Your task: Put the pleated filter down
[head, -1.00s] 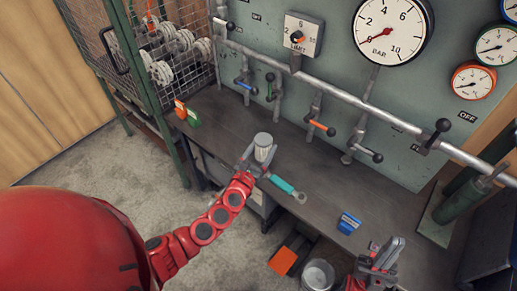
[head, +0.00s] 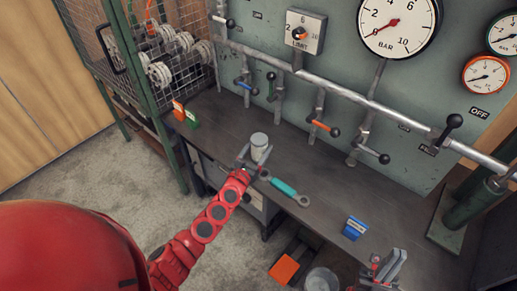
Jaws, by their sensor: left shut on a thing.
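The pleated filter (head: 259,143) is a small pale grey cylinder, upright, near the middle of the head view over the workbench. My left gripper (head: 254,158) is shut on it, with a finger on either side of its lower part. Whether its base touches the bench top cannot be told. My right gripper (head: 388,265) is at the lower right, over the bench's front edge, away from the filter. Its grey fingers look close together, but their gap is unclear.
A blue box (head: 355,228) sits farther right, and orange and green boxes (head: 191,118) at the far left. Pipes with valve levers (head: 324,125) run behind. The bench (head: 320,175) is clear between.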

